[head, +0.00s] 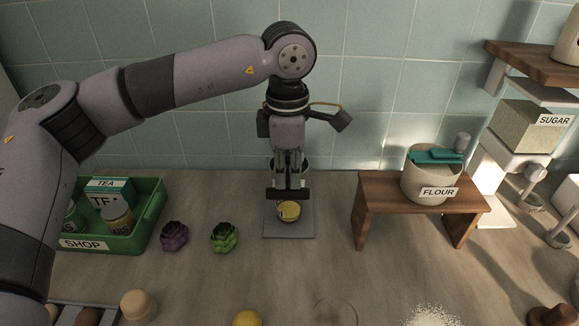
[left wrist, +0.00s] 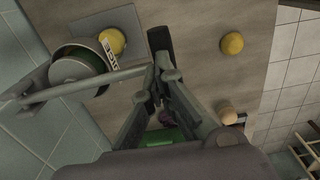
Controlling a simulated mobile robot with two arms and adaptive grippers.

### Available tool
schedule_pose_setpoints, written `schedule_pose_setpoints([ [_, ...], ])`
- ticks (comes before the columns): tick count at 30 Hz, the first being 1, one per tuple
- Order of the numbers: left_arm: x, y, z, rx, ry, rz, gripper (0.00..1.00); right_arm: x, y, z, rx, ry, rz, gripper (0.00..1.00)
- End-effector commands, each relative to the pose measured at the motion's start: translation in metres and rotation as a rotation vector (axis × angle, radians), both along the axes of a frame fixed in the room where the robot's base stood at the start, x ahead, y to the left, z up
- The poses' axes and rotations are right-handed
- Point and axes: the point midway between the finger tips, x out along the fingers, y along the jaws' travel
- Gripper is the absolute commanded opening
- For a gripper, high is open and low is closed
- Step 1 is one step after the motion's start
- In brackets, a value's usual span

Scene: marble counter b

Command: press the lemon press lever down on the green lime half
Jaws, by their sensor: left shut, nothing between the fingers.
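The lemon press stands at mid-counter on a grey base plate (head: 275,228). In the left wrist view its pale lever (left wrist: 85,85) runs in from the left, with a dark bar (left wrist: 158,40) at its right end; this bar also shows in the head view (head: 275,194). Green, likely the lime half (left wrist: 78,68), shows within the press's round cup. My left gripper (head: 290,182) is shut and empty, just above the bar. I cannot tell whether they touch. My right gripper is out of view.
Purple (head: 174,236) and green (head: 223,237) rosette plants and a green SHOP crate (head: 148,225) stand left. A wooden stand (head: 380,190) with a flour pot (head: 423,175) stands right. A lemon (head: 247,318) lies in front. The counter between is largely clear.

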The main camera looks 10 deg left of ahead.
Motion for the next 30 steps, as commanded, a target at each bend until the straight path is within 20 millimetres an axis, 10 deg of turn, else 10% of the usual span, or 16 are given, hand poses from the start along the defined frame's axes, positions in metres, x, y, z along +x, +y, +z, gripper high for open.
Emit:
schedule_pose_setpoints([
  [30, -0.0003, 0.0002, -0.0057, 0.002, 0.004, 0.0, 0.0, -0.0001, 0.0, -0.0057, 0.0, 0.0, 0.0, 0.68],
])
